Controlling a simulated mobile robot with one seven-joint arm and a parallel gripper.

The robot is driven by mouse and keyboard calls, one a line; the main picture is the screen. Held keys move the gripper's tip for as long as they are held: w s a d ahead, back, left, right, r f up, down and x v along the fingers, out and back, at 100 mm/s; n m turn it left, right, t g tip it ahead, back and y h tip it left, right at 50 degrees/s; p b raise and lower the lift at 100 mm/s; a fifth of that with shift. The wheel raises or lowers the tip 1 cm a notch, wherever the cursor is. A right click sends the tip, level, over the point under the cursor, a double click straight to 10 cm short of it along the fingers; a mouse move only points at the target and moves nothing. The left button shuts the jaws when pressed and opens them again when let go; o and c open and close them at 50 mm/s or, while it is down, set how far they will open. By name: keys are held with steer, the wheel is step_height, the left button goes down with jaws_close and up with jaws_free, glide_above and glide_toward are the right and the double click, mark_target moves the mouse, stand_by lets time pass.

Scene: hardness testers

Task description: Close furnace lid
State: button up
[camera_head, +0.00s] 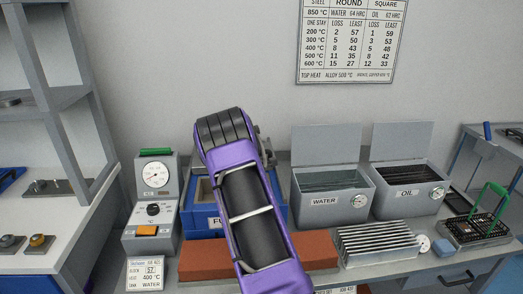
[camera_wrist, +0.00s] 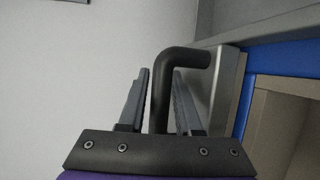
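The blue furnace (camera_head: 205,221) stands on the bench behind my arm, and only the start of its label shows. My gripper (camera_head: 226,124) is above the furnace's back, and my arm hides most of the furnace and its lid. In the wrist view, the two grey fingers of my gripper (camera_wrist: 162,100) stand on either side of a bent black handle (camera_wrist: 160,95). The handle bends right towards a light grey plate edge (camera_wrist: 226,95) beside the blue furnace body (camera_wrist: 285,54). I cannot tell whether both fingers press on the handle.
A controller (camera_head: 152,212) with a dial stands left of the furnace. The open WATER (camera_head: 325,200) and OIL (camera_head: 407,195) tanks stand to the right. A reddish-brown block (camera_head: 205,260) lies in front of the furnace. A ribbed metal rack (camera_head: 375,243) is at front right.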

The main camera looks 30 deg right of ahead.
jaws_close()
stand_by(1.2)
